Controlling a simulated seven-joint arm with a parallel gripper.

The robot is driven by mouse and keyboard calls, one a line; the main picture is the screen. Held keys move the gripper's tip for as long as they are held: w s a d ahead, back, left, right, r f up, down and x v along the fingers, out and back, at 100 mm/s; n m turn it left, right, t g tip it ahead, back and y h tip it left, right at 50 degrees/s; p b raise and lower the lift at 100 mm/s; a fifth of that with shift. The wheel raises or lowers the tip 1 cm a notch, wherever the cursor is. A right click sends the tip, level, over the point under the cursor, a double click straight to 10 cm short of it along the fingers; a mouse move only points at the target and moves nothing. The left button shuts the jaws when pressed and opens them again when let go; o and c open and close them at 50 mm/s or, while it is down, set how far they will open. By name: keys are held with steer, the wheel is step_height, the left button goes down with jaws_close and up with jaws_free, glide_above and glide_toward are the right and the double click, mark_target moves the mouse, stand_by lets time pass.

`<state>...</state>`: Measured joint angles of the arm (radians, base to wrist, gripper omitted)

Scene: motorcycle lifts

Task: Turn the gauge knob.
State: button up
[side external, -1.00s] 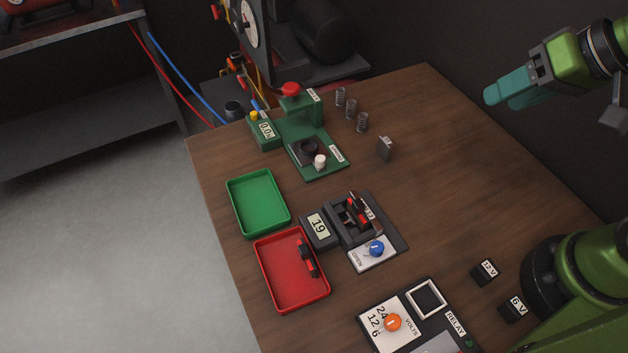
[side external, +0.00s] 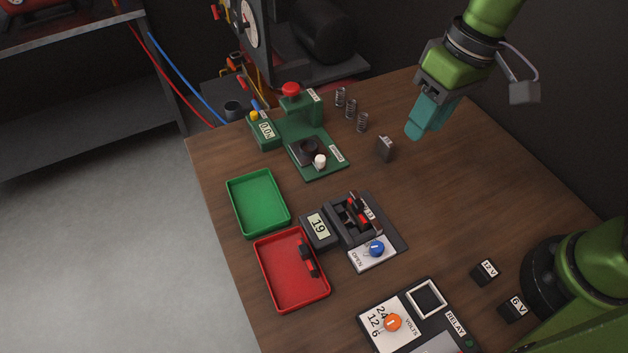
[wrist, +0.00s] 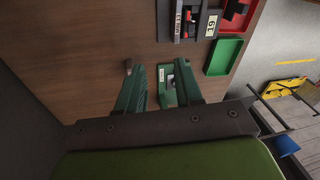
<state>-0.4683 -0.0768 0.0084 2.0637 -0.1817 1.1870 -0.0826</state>
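A blue knob (side external: 376,248) sits on a white plate at the front of a dark fixture (side external: 393,227), beside a display reading 19 (side external: 318,227). A white knob (side external: 320,161) stands on the green press base (side external: 325,172). An orange knob (side external: 392,322) sits on the volts panel. I cannot tell which knob is the gauge's. My gripper (side external: 427,118) is above the far right of the table, apart from all the knobs. In the wrist view its fingers (wrist: 160,75) are apart and empty, with part of the green press beyond them.
A green tray (side external: 233,205) and a red tray (side external: 264,285) lie along the left edge. Several springs (side external: 350,108) and a small grey block (side external: 386,149) stand at the back. Two labelled blocks, 12 V (side external: 484,272) and 6 V (side external: 514,309), lie at the right. The table's right middle is clear.

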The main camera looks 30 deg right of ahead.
mark_target(379, 247)
steer(key=shift+a+f+n+g+h, duration=0.95)
steer(key=shift+a+n+g+h, duration=1.3)
steer(key=shift+a, duration=4.3)
steer(key=shift+m, duration=0.25)
steer(key=x, duration=1.1)
steer(key=s+x, duration=0.1)
steer(key=x, duration=0.4)
steer(key=shift+s+a+f, duration=0.1)
steer(key=shift+s+f, duration=0.1)
steer(key=shift+f, duration=0.05)
steer(key=shift+c, duration=0.4)
jaws_close()
